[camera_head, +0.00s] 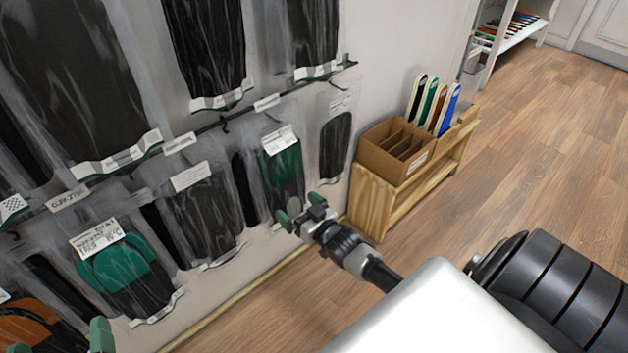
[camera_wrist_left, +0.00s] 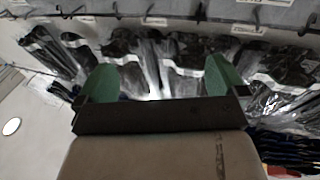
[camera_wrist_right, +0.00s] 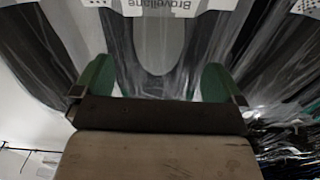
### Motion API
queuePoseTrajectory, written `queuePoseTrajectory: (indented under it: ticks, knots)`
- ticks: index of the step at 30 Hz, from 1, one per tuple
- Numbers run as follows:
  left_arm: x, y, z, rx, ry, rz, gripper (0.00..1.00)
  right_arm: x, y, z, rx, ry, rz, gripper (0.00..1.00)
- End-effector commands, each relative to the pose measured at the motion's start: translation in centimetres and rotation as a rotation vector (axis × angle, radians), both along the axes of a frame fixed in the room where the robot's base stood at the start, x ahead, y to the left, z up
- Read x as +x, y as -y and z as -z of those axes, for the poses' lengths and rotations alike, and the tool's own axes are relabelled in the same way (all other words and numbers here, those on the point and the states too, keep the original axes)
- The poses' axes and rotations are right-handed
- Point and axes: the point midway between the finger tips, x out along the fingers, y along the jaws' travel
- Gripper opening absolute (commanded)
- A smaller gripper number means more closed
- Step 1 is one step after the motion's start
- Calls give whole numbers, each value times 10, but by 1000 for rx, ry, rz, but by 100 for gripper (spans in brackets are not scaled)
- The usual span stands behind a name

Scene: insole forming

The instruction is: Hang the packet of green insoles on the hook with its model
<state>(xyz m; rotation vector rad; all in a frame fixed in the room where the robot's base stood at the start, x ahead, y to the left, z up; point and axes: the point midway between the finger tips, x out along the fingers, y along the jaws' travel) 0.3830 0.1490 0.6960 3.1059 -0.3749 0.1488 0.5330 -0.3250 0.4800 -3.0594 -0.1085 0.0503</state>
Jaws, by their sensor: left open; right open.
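Two clear packets with green in them hang on the wall. One packet with a green and black insole (camera_head: 125,270) is at the lower left. A narrower green insole packet (camera_head: 284,170) with a white label is right of the middle. My right gripper (camera_head: 300,211) is open and empty, in front of that packet's lower end. Its green fingers also show in the right wrist view (camera_wrist_right: 154,82), facing dark packets. My left gripper (camera_head: 60,342) is open at the bottom left, largely out of frame. The left wrist view (camera_wrist_left: 154,82) shows nothing between its fingers.
A dark rail (camera_head: 210,126) with hooks and labels crosses the wall; several black insole packets hang above and below it. A cardboard box (camera_head: 385,138) with dividers stands on a low wooden shelf (camera_head: 375,205), beside upright coloured insoles (camera_head: 448,108). The wooden floor at right is clear.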

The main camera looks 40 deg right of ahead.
Motion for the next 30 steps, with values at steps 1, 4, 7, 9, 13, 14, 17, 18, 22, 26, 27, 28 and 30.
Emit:
queuePoseTrajectory:
  ticks: [1, 4, 7, 9, 13, 14, 17, 18, 22, 26, 27, 28, 30]
  knots:
    - [0, -1, 3, 11, -43, -3, 100, -7, 0, -2, 0, -2, 0, 100]
    - [-2, -4, 16, 38, -147, -10, 100, -21, 2, -3, 0, -4, 0, 100]
    - [-6, -8, 31, 67, -265, -18, 100, -38, 3, -4, 0, -2, 1, 100]
    - [-10, -11, 41, 87, -343, -23, 100, -49, 3, -4, 0, -2, 0, 100]
    - [-19, -16, 57, 119, -476, -31, 100, -69, 5, -4, 0, -2, 1, 100]
    - [-21, -17, 60, 125, -503, -33, 100, -73, 5, -5, 0, -1, 0, 100]
    - [-27, -20, 69, 143, -577, -37, 100, -85, 6, -4, 0, -1, 0, 100]
    - [-29, -21, 72, 148, -599, -39, 100, -88, 6, -4, 0, -1, 0, 100]
    - [-34, -24, 77, 158, -646, -42, 100, -95, 7, -4, -1, 1, 0, 100]
    - [-35, -24, 79, 162, -660, -43, 100, -97, 7, -4, 0, 2, 0, 100]
    - [-35, -24, 79, 162, -661, -43, 100, -97, 7, -4, 0, 2, 0, 100]
    - [-35, -24, 79, 162, -660, -43, 100, -97, 7, -4, 0, 2, 0, 100]
    - [-35, -24, 79, 161, -659, -43, 100, -97, 5, -5, 0, -2, -2, 100]
